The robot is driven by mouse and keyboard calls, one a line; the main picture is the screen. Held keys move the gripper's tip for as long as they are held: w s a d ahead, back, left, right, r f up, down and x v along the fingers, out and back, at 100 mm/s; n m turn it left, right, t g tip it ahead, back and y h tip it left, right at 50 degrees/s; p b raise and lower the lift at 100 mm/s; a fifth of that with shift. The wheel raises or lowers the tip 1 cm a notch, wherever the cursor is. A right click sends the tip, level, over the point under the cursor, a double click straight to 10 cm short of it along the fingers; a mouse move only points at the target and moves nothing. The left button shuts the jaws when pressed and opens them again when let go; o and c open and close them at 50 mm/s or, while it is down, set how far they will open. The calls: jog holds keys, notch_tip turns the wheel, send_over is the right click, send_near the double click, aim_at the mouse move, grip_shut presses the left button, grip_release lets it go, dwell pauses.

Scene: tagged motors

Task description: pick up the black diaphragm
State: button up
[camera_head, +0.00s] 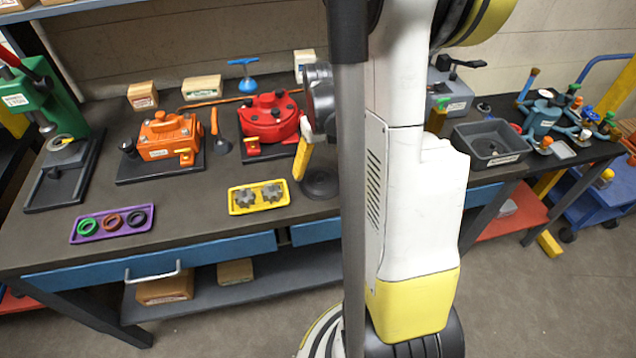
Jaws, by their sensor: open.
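A purple tray (75,238) lies near the front left edge of the bench. It holds three rings in a row: a green one (86,227), a brown-red one (112,221) and a black one (137,210). The black ring is at the right end and is the closest match I see to the black diaphragm, though I cannot tell for certain that it is one. My gripper is not in view; only my own white and yellow body and arm parts fill the centre of the picture.
An orange unit (168,137) and a red unit (268,118) stand behind the trays. A yellow tray (233,208) holds two grey gears. A green press (40,95) stands far left, and a grey bin (492,158) sits right of my body. Bare bench surrounds the purple tray.

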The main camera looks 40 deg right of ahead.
aim_at(321, 175)
jog(key=f+b, duration=0.1)
jog(key=f, duration=0.1)
jog(key=f+b, duration=0.1)
jog(key=f, duration=0.2)
jog(key=shift+w+d+f, duration=0.1)
jog(key=shift+w+f, duration=0.05)
jog(key=shift+w, duration=0.05)
jog(key=c, duration=1.8)
